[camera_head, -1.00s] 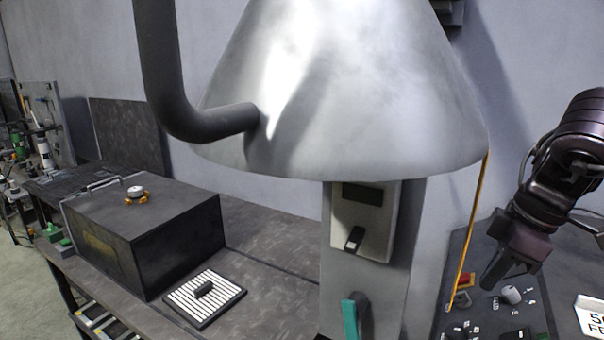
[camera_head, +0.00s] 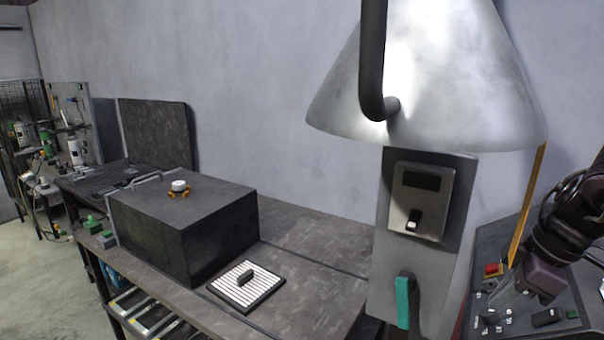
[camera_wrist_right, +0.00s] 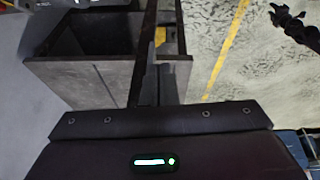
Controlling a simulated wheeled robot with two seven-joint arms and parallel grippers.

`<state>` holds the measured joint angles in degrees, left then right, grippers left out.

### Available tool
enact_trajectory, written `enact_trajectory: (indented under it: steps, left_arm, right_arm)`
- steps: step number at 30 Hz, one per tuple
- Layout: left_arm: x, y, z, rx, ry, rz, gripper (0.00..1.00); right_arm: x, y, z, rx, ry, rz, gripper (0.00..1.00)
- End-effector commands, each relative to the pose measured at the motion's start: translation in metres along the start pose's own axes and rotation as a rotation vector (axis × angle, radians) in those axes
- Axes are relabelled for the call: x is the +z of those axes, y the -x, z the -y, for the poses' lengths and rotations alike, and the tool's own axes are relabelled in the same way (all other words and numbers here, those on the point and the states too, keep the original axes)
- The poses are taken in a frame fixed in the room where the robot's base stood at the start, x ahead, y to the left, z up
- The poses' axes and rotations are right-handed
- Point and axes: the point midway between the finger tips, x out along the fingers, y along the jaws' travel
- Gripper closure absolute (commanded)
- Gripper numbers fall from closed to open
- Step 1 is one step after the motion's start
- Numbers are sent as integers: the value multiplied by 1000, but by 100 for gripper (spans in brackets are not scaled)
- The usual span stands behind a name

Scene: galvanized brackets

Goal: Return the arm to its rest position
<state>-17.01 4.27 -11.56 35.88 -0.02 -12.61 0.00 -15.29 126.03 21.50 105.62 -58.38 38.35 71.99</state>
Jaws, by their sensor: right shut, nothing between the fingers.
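My right arm comes in at the right edge of the head view. Its gripper (camera_head: 505,292) points down and left in front of a dark control panel, and its fingers look closed with nothing held. In the right wrist view the shut fingers (camera_wrist_right: 160,75) reach up over a dark open-topped box, apart from the floor. My left gripper is in neither current view.
A metal cone hood (camera_head: 440,80) hangs above a grey control post (camera_head: 435,270) with a teal handle (camera_head: 403,302). A black box (camera_head: 185,235) and a slatted plate (camera_head: 232,290) stand on the workbench (camera_head: 310,290). The control panel (camera_head: 560,300) carries several buttons.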

Motion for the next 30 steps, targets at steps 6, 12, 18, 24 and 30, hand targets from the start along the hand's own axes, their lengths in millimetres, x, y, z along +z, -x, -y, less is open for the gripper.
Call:
enact_trajectory:
  steps: [6, 12, 18, 24, 30]
  left_arm:
    - [1, 0, 1, -1, -1, 2, 64]
    - [7, 0, 5, -6, -2, 11, 64]
    - [8, 0, 6, -7, -2, 12, 64]
    - [8, 0, 5, -7, -1, 12, 64]
    - [8, 0, 6, -7, 0, 12, 64]
  right_arm:
    - [17, -38, -8, 57, 53, -84, 100]
    - [33, -92, -11, 162, 93, -195, 100]
    - [40, -154, -1, 340, 73, -308, 100]
    - [43, -197, 21, 510, -50, -340, 100]
    - [48, -225, 57, 610, -256, -284, 100]
